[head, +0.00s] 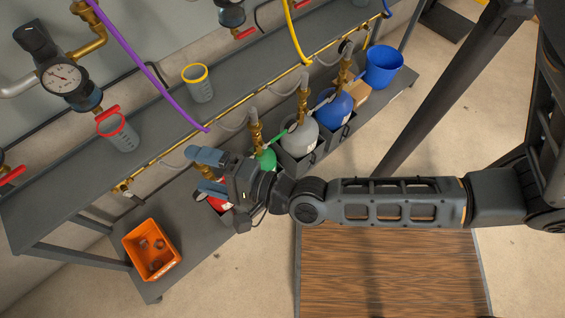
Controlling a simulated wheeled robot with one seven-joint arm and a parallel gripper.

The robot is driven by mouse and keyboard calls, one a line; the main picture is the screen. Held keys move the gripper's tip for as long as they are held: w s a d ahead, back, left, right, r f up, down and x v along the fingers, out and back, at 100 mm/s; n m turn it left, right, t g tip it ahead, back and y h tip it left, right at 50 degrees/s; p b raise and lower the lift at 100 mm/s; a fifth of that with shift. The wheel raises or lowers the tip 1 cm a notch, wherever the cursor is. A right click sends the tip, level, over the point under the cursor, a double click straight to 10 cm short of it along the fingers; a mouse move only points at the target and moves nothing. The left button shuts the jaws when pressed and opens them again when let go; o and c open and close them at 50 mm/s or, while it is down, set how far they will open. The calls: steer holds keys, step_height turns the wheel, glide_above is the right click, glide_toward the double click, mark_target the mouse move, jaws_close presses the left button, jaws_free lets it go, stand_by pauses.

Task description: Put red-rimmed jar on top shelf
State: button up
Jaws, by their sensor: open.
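The red-rimmed jar (122,135), clear and grey-looking, stands upright on the top shelf (62,172) at the left, just below a pressure gauge. My gripper (203,173) is open with nothing between its fingers. In the picture it lies to the right of and below the jar, clearly apart from it, in front of the shelf's front edge. It hides part of the lower shelf and the tanks behind it.
A yellow-rimmed jar (200,88) stands farther along the top shelf. Purple (150,72) and yellow (293,35) hoses hang over it. The lower shelf holds an orange bin (152,250), several tanks and a blue bucket (382,66). A brass pipe (232,118) runs along the shelf edge.

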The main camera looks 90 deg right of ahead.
steer(key=s+a+r+n+g+y, duration=0.1)
steer(key=s+a+r+n+y, duration=0.1)
steer(key=s+r+n, duration=0.4)
steer(key=s+a+r+n+g+y, duration=0.1)
steer(key=s+r+n, duration=0.5)
steer(key=n, duration=1.1)
steer(key=s+a+y, duration=0.1)
steer(key=s, duration=0.3)
steer(key=shift+a+r+n, duration=0.25)
steer(key=shift+a+n, duration=0.05)
steer(key=shift+a, duration=0.05)
steer(key=shift+c, duration=0.4)
